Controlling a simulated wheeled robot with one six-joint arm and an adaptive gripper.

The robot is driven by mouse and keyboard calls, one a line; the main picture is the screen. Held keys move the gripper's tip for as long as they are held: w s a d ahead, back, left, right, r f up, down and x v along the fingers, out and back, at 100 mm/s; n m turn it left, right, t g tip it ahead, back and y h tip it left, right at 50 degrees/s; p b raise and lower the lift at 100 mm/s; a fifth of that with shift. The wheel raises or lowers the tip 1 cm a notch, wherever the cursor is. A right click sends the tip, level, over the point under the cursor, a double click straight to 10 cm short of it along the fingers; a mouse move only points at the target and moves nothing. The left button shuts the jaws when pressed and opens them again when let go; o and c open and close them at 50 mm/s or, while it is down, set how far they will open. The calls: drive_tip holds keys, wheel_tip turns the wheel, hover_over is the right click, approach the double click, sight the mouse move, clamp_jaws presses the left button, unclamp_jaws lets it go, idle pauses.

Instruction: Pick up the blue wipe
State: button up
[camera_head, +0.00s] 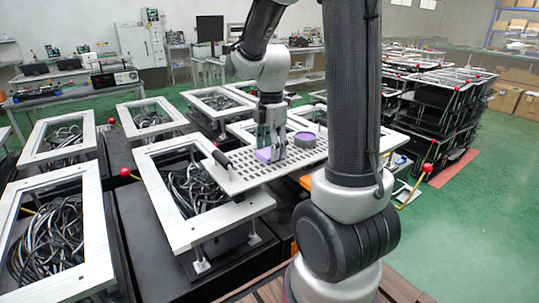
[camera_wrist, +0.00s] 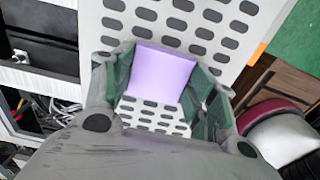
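The wipe is a flat-faced lavender block, more purple than blue, on the perforated light plate in the head view (camera_head: 264,155). It also shows in the wrist view (camera_wrist: 163,72). My gripper (camera_head: 270,146) points down at the wipe and partly hides it in the head view. In the wrist view my gripper's green-grey fingers (camera_wrist: 164,88) are spread, one on each side of the wipe. I cannot tell whether they touch it. The plate's holes show in the gap between the fingers below the wipe.
A round grey-purple thing (camera_head: 305,139) sits on the perforated plate (camera_head: 240,181) right of the wipe. Framed cable bins (camera_head: 187,187) surround the plate. Red-knobbed levers (camera_head: 427,168) stick out nearby. Green floor is open at right.

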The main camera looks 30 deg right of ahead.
drive_tip(key=shift+c, duration=0.2)
wheel_tip(320, 180, up, 10)
idle(0.5)
drive_tip(key=shift+o, duration=0.4)
drive_tip(key=shift+c, duration=1.3)
